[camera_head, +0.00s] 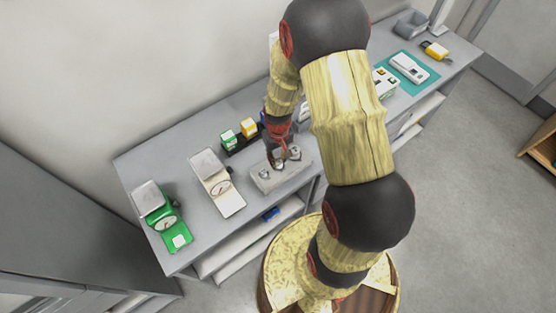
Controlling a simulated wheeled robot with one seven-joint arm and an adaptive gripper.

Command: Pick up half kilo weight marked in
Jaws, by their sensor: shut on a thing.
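A pale block (268,183) on the grey table carries a few small metallic weights. One weight (264,173) stands at its left and another (295,153) at its right. My gripper (279,163) points down over this block, between those weights, and is shut on a small weight that its fingers mostly hide. I cannot read any marking on the weights, and I cannot tell whether the held one is lifted off the block.
A white scale (220,187) and a green scale (163,216) stand to the left. A dark tray with a green box (228,139) and a yellow box (249,127) lies behind. A teal mat (423,84) is at the far right. The lower shelf (240,253) holds a blue item (271,214).

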